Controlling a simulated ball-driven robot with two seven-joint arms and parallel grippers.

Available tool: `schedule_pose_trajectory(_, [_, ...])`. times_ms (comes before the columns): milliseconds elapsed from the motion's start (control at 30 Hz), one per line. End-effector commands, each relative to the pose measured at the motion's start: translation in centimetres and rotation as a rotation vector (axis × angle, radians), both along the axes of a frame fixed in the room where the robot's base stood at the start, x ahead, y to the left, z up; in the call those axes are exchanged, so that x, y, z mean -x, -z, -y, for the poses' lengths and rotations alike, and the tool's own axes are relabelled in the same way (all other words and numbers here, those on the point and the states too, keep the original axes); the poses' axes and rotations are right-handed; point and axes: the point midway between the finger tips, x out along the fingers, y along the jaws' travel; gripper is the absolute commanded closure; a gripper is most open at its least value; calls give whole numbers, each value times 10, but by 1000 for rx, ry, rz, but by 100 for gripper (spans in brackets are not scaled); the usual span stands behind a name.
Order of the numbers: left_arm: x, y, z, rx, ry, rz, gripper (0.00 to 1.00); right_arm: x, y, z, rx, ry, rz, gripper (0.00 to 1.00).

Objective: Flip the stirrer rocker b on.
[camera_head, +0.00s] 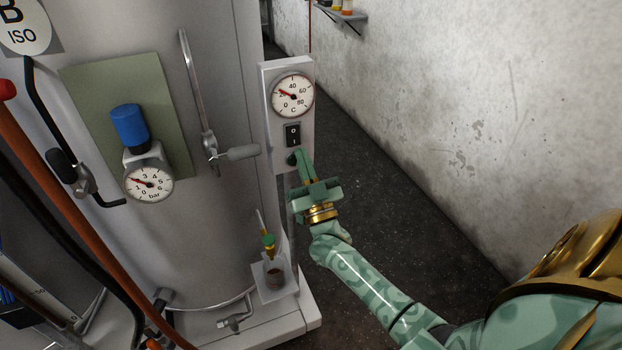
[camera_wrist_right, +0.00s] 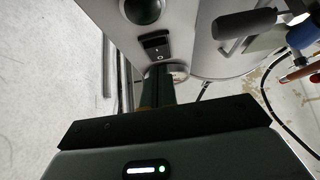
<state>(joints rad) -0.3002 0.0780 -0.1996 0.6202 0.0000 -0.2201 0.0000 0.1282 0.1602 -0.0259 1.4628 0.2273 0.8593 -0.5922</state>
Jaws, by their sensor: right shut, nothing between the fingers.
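The stirrer rocker (camera_head: 293,135) is a small black switch with a white mark, upright on the narrow grey panel (camera_head: 279,110) below a temperature dial (camera_head: 292,95). I cannot tell which side of it is pressed in. The rocker also shows in the right wrist view (camera_wrist_right: 155,41). My right gripper (camera_head: 299,155) is shut and empty, its fingers pointing up, with the tips just below the rocker in the head view. In the wrist view its fingers (camera_wrist_right: 158,85) cover part of the panel near the dial. I cannot tell whether they touch the panel. My left gripper is not in view.
A dark round knob or lamp (camera_head: 293,158) sits under the rocker, beside my fingers. A blue-topped bar gauge (camera_head: 130,125) is further left. Free floor and a bare wall (camera_head: 470,110) lie right.

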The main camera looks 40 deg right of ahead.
Motion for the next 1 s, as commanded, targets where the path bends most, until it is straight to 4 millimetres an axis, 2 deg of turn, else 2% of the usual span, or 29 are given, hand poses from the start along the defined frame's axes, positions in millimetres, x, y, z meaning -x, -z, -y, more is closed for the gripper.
schedule_pose_trajectory(200, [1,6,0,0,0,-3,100,-17,4,4,-1,-1,0,100])
schedule_pose_trajectory(567, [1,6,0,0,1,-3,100,-18,3,4,0,0,1,100])
schedule_pose_trajectory(667, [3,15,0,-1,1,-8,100,-21,7,5,4,0,16,100])
schedule_pose_trajectory(800, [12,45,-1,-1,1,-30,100,-29,19,7,22,0,80,100])
schedule_pose_trajectory(867, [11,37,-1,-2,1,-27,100,-27,10,6,21,0,83,100])
schedule_pose_trajectory(1000, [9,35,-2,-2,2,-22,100,-27,6,6,21,1,85,100])
